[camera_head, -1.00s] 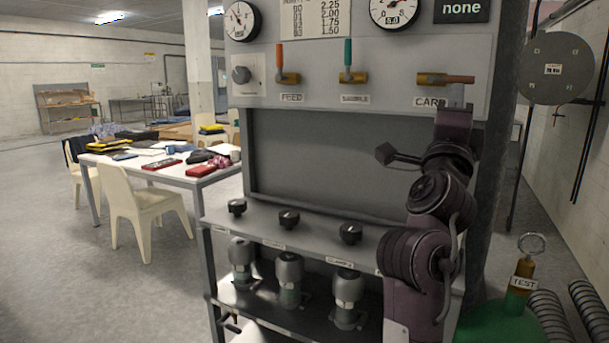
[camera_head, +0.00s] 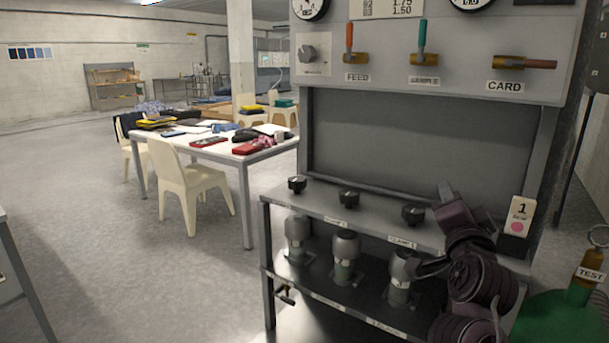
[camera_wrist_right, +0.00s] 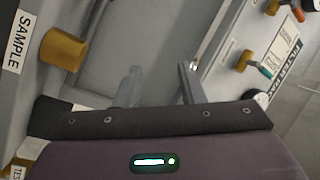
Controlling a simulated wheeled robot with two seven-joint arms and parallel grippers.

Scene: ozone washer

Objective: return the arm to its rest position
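My right arm comes in at the lower right of the head view, in front of the right end of the washer panel's shelf. Its purple gripper (camera_head: 446,191) points up, with small grey fingers at the tip. In the right wrist view, the gripper's two fingers (camera_wrist_right: 161,88) stand apart with nothing between them. The gripper is open and empty. My left gripper is in neither view.
The grey panel (camera_head: 420,140) carries FEED, SAMPLE and CARD valves above black knobs. A white card marked 1 (camera_head: 517,215) stands close right of my arm. A green tank (camera_head: 560,318) is at lower right. A cluttered table (camera_head: 225,155) and open floor lie left.

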